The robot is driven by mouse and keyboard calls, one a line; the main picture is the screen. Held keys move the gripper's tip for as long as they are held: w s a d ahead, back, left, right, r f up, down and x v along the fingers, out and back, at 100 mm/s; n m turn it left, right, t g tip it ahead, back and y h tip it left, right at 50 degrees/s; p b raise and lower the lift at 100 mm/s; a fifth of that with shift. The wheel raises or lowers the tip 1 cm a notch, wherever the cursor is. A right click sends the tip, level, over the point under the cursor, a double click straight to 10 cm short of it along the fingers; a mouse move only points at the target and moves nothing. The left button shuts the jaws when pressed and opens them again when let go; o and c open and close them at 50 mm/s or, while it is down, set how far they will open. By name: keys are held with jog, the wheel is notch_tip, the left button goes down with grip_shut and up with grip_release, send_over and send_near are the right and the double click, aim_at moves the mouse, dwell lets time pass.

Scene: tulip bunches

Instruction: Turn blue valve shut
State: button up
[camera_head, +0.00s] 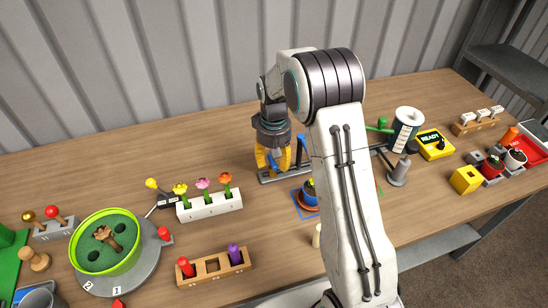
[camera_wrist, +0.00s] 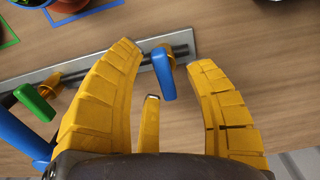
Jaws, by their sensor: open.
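The blue valve handle (camera_wrist: 163,75) stands on a grey metal bar (camera_wrist: 185,45) in the wrist view, with a yellow fitting at its base. My gripper (camera_wrist: 164,56) is open, with its yellow fingers on either side of the blue handle. The handle is near the fingertips, and a gap shows on both sides. A green handle (camera_wrist: 35,102) sits on the same bar, left of my gripper. In the head view, my gripper (camera_head: 274,160) points down at the bar, and my arm hides part of the area.
A white flower holder (camera_head: 209,207) is to the left. Bare wood lies behind the flower holder.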

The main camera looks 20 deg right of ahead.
notch_tip(320, 180, up, 12)
dwell(0.6)
dwell(0.4)
jog(key=s+f+g, duration=0.1)
jog(key=s+f, duration=0.5)
jog(key=s, duration=0.3)
jog(key=s+r+t, duration=0.2)
jog(key=s+r, duration=0.3)
jog(key=s, duration=0.4)
jog(key=s+r+t+p, duration=0.1)
jog(key=s+r+t, duration=0.1)
jog(key=s+r, duration=0.3)
jog(key=shift+s+a+r+t, duration=0.3)
jog(key=shift+s, duration=2)
